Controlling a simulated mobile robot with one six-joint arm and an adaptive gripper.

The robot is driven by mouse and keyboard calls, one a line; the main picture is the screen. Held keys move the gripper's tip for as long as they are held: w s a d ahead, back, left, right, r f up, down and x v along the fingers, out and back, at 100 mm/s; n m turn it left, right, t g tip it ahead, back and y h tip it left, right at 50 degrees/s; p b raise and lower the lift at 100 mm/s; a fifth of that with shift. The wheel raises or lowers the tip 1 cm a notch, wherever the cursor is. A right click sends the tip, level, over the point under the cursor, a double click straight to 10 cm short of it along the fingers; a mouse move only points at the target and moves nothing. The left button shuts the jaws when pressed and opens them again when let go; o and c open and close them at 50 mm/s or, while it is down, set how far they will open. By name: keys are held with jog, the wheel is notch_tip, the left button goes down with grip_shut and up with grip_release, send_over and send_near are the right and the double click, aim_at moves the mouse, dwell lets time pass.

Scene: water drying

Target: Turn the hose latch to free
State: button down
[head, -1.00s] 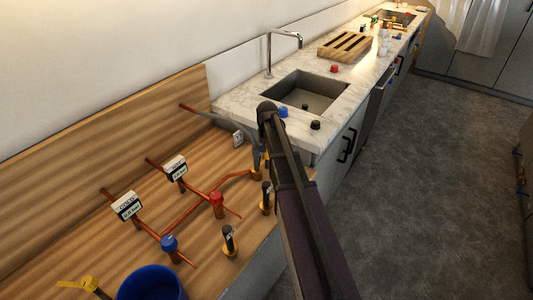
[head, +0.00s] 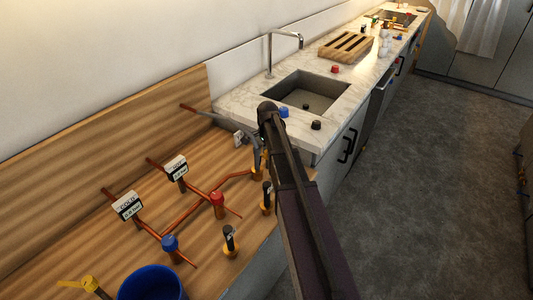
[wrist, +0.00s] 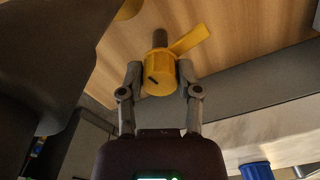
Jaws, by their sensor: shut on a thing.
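A yellow latch (wrist: 159,74) with a round, marked cap and a flat lever sticking out to the upper right stands on a dark stem in the wrist view. My gripper (wrist: 160,78) has one finger on each side of its cap and is shut on it. In the head view, my gripper (head: 258,165) is at the right part of the wooden bench, and my arm covers most of the latch. Another yellow lever (head: 88,284) stands at the bench's lower left, apart from my gripper.
Copper pipes run across the wooden bench, with a red knob (head: 217,199), a blue knob (head: 169,243) and two label displays (head: 127,206). Black-handled valves (head: 230,240) stand near its front edge. A blue bucket (head: 150,284) is at the bottom. A sink (head: 308,92) lies beyond.

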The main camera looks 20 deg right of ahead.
jog(key=shift+s+d+m, duration=0.15)
jog(key=shift+s+m, duration=0.05)
jog(key=shift+m, duration=1.1)
jog(key=shift+c, duration=1.5)
grip_release()
jog(key=shift+w+r, duration=0.1)
jog(key=shift+w, duration=0.05)
